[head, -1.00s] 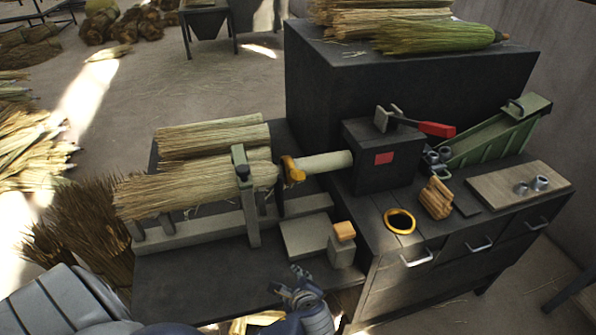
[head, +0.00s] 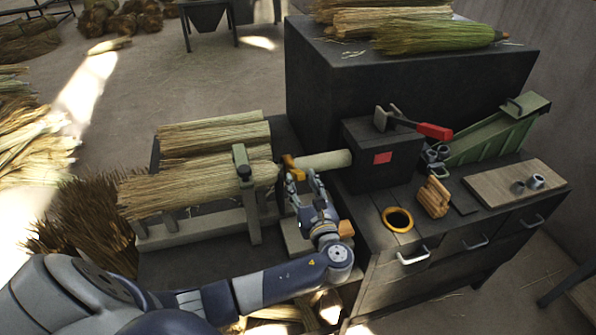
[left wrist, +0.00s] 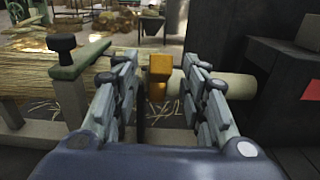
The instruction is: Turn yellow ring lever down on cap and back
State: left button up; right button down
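The yellow ring lever (head: 289,163) sits at the left end of the pale round shaft (head: 325,160) that comes out of the dark machine box. Its yellow block also shows in the left wrist view (left wrist: 159,68), upright between my fingers. My left gripper (head: 303,178) is open, its fingertips just in front of and below the lever in the head view. I see no clear contact. The gripper hides the lower part of the lever in the head view. The cap cannot be told apart from the shaft end. My right gripper is not in view.
A straw bundle (head: 200,187) lies left of the lever, beside a grey-green clamp post (head: 243,180). A red-handled lever (head: 433,131) tops the machine box (head: 383,158). A yellow-rimmed hole (head: 397,220) and wooden pieces (head: 433,197) are on the bench at right.

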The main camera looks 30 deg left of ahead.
aim_at(298, 172)
pick_arm(q)
jog(key=shift+x, duration=2.2)
jog(key=shift+c, duration=0.6)
grip_shut()
